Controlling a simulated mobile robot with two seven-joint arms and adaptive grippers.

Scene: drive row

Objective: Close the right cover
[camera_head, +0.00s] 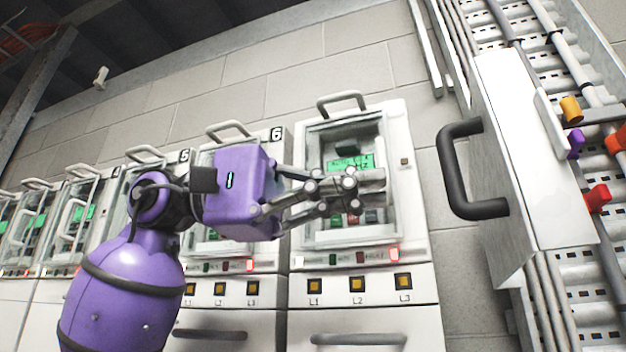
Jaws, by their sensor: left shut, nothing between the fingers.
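The rightmost drive unit (418,218) stands against the wall, with a grey-framed clear cover (388,128) over a green display. A grey handle (341,101) sits at its top. The cover looks about flush with the unit, but I cannot tell whether it is fully shut. My left gripper (352,184) is shut and empty, its fingers pointing right in front of this window and hiding part of it. I cannot tell whether they touch the cover. My right gripper is not in view.
Several similar drive units run off to the left, one marked 6 (277,134). A white panel (503,140) with a large black handle (447,170) stands close on the right, beside cable trays with coloured knobs. Bare block wall lies between it and the rightmost drive.

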